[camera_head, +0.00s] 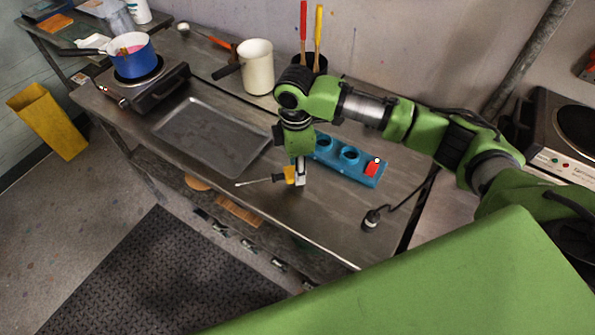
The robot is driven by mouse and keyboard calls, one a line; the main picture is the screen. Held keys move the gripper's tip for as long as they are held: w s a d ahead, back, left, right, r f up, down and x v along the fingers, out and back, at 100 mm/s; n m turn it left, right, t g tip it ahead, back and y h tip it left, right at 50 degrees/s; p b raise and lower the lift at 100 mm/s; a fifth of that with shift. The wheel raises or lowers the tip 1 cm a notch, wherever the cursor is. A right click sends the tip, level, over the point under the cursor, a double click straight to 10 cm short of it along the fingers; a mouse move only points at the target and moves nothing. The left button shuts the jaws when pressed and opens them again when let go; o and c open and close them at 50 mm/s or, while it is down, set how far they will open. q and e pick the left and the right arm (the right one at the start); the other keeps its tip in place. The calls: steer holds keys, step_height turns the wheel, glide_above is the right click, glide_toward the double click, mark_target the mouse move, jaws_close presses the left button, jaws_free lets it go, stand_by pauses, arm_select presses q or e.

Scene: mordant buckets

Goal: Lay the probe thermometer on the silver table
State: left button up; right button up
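A thin metal rod with a yellow-and-black handle, which looks like the probe thermometer (277,179), is at my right gripper (300,178). The gripper points down over the front part of the dark grey metal table (325,222). Its fingers look closed around the handle end, partly hiding it. The rod sticks out level to the left, close to the table's front edge. I cannot tell whether it touches the surface. A lighter grey surface (437,212) adjoins on the right, beyond a dark gap. My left gripper is not in view.
A blue holder (337,157) with round holes and a red item stands behind the gripper. A grey tray (213,137), a white pot (257,67) and a hotplate with a blue pot (133,58) are farther left. A black corded object (371,220) lies right.

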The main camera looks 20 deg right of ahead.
steer(key=f, duration=0.1)
steer(key=f+p, duration=0.1)
steer(key=f, duration=0.1)
steer(key=shift+w+d+f+p, duration=0.1)
steer(key=shift+w+f+p, duration=0.05)
steer(key=shift+w+p, duration=0.15)
steer(key=shift+f, duration=0.1)
steer(key=shift+s, duration=0.1)
steer(key=o, duration=1.1)
steer(key=shift+f, duration=0.15)
step_height(320, 180, up, 12)
steer(key=b, duration=0.3)
steer(key=shift+f, duration=0.25)
steer(key=shift+r, duration=0.45)
